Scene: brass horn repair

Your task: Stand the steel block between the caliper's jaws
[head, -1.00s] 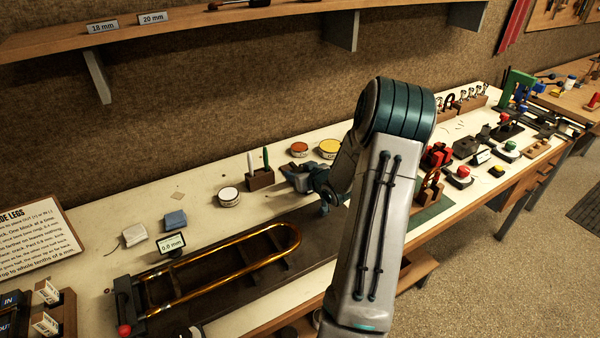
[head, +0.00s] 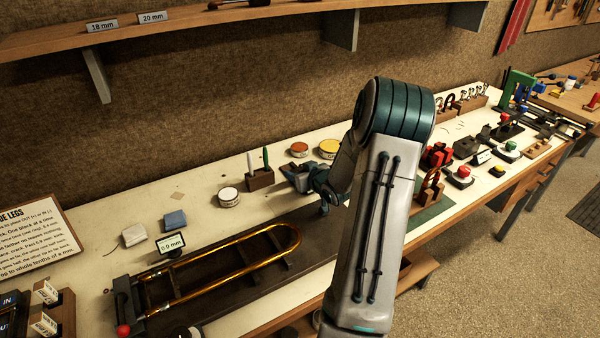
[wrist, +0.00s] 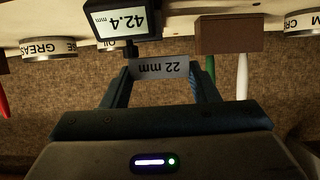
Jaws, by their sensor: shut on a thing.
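In the wrist view my gripper (wrist: 161,78) is shut on the grey steel block (wrist: 160,68), which is marked 22 mm and appears upside down. A black readout (wrist: 127,22) showing 42.4 mm stands just beyond the block, at upper left; it appears to belong to the caliper. The caliper's jaws cannot be made out, so I cannot tell whether the block is between them. In the head view my gripper (head: 326,198) is low over the bench, mostly hidden by my arm, and the block is not visible there.
A wooden holder (head: 260,179) with a white and a green stick stands beside my gripper. Paint-like tins (head: 328,149) and a white tin (head: 228,197) are near. A brass slide (head: 230,262) lies on a dark board at front left. Red-topped fixtures (head: 437,156) stand to the right.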

